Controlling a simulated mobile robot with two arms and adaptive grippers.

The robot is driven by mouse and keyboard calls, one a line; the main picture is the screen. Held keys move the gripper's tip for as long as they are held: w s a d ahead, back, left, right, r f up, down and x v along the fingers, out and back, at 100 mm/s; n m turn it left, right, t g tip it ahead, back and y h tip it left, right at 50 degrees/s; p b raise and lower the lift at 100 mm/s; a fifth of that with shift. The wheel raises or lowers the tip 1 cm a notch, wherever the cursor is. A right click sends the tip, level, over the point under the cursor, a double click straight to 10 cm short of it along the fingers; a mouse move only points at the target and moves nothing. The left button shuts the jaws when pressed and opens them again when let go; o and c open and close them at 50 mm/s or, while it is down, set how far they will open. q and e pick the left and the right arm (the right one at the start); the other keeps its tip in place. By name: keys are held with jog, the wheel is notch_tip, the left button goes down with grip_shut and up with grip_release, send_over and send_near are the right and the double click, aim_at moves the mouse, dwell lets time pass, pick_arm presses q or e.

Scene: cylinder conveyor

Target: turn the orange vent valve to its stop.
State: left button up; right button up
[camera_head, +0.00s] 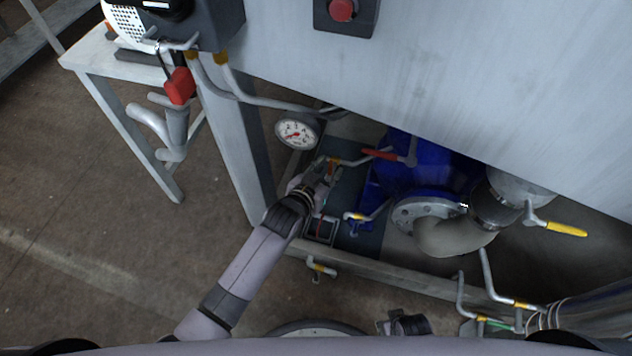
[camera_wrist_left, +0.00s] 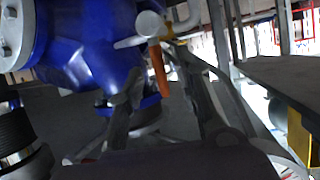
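The orange vent valve handle (camera_wrist_left: 159,68) hangs from a pale fitting beside a blue body in the left wrist view. It lies between my left gripper's two fingers, which stand apart; I cannot tell whether either touches it. In the head view a small orange part (camera_head: 333,162) shows at the fingertips of my left gripper (camera_head: 327,172), which reaches in under the large grey panel. The gripper partly hides the valve there.
A red-handled valve (camera_head: 380,154), a blue pump body (camera_head: 425,165) and a pressure gauge (camera_head: 297,133) are close around the left gripper. A yellow-handled valve (camera_head: 566,229) is at the right. The grey panel (camera_head: 450,85) overhangs the space. A frame rail (camera_head: 385,276) runs in front.

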pick_arm(q)
jog(key=v, duration=1)
